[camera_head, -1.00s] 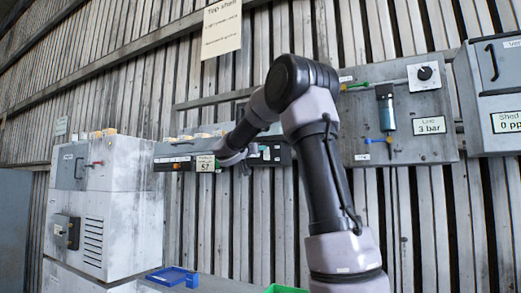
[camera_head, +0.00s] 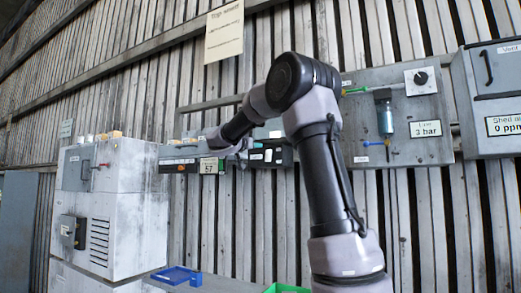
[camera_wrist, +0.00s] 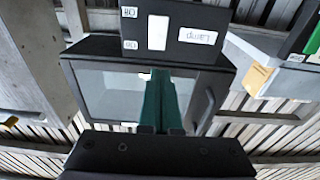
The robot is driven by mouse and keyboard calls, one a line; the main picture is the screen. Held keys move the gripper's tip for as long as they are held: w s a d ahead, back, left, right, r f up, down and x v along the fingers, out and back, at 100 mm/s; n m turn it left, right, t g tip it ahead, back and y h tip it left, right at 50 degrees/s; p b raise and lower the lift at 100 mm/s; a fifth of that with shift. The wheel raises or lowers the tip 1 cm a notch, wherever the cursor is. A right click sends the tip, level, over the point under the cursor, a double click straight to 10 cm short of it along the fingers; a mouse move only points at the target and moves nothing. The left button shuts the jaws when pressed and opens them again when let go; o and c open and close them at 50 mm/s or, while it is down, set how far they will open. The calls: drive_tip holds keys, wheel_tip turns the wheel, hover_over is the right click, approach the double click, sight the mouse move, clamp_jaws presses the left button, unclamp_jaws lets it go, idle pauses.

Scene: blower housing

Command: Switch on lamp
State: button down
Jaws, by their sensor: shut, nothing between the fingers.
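In the wrist view, a dark panel with a label reading "Lamp" upside down (camera_wrist: 197,36) has a white rectangular switch (camera_wrist: 157,33) beside the label. Two small marked tags sit at the panel's left. My gripper (camera_wrist: 158,74) has green fingers, shut together and empty. The fingertips lie below the switch in the picture, in front of a dark-framed glass window (camera_wrist: 105,92); contact cannot be told. In the head view my arm reaches to the wall row, beside a black box with white patches (camera_head: 270,154). The gripper's fingers are not clear there.
A grey cabinet (camera_head: 125,205) stands at the left. A grey panel with a knob and a "3 bar" label (camera_head: 425,129) hangs at the right, by another cabinet (camera_head: 490,85). A blue tray (camera_head: 176,275) and a green bin (camera_head: 287,289) are low in front.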

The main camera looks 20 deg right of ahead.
drive_tip(key=s+a+r, duration=0.1)
drive_tip(key=s+a, duration=0.4)
drive_tip(key=a, duration=0.1)
drive_tip(key=shift+a+r, duration=0.2)
drive_tip(key=s+d+f+n+g+y, duration=0.3)
drive_tip(key=s+f+g+y, duration=0.35)
drive_tip(key=s+f, duration=1.15)
drive_tip(key=s+a+f+n+t+y, duration=0.2)
drive_tip(key=s+a+f+n+y, duration=0.1)
drive_tip(key=s+a+f+y, duration=0.7)
drive_tip(key=s+a+y, duration=0.1)
drive_tip(key=s+a, duration=0.1)
drive_tip(key=s, duration=0.2)
drive_tip(key=shift+f, duration=0.2)
